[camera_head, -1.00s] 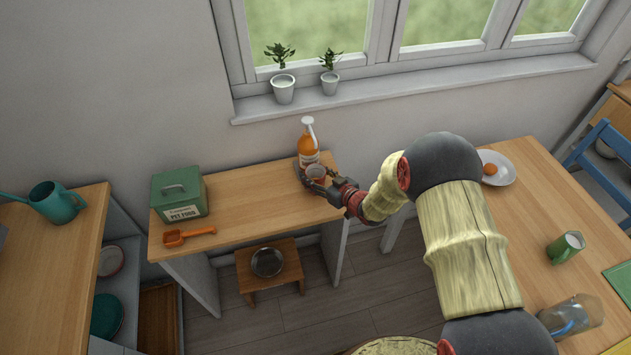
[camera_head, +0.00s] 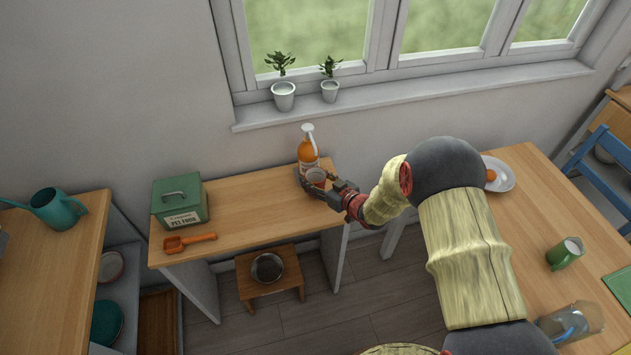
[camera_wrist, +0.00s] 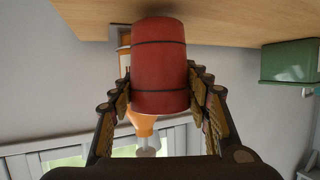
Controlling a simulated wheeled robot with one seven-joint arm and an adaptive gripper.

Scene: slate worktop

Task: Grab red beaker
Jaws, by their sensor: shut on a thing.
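The red beaker (camera_wrist: 160,70) fills the middle of the wrist view, between my two fingers. In the head view its open top (camera_head: 317,174) shows near the right end of the wooden side table. My gripper (camera_wrist: 160,95) is shut on the beaker, with one jointed finger against each side. The gripper also shows in the head view (camera_head: 318,184), reaching in from the right and hiding the lower part of the beaker. I cannot tell whether the beaker's base still touches the table.
An orange bottle with a white pump (camera_head: 308,153) stands close behind the beaker. A green pet food box (camera_head: 180,203) and an orange scoop (camera_head: 188,242) are at the left of the side table (camera_head: 255,205). The table's middle is clear.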

